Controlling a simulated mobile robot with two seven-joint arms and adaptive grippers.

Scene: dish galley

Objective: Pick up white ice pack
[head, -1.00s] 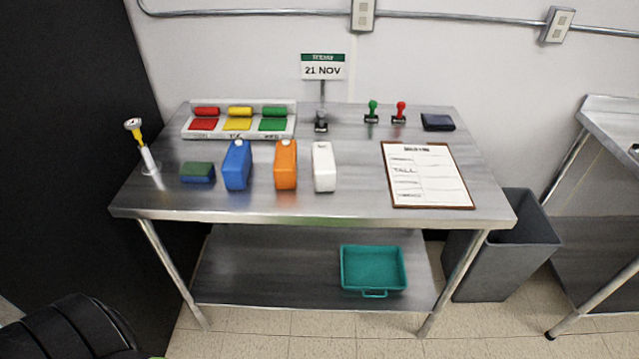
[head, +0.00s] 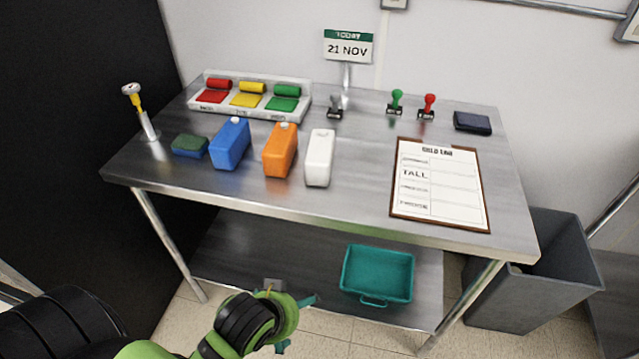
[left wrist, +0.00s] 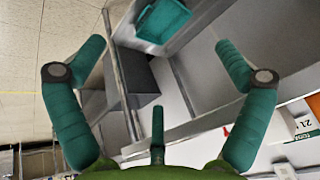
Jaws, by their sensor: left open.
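The white ice pack (head: 319,158) stands upright on the steel table (head: 345,205), right of the orange pack (head: 280,150) and the blue pack (head: 230,144). My left gripper (head: 293,322) is low in front of the table, below the tabletop and well apart from the white pack. In the left wrist view its green fingers (left wrist: 158,62) are spread with nothing between them. My right gripper is not in view.
A clipboard (head: 440,190) lies right of the packs, and a sponge (head: 189,146) lies left of them. A teal bin (head: 377,275) sits on the lower shelf. A grey trash bin (head: 530,275) stands at the right. The tabletop front strip is clear.

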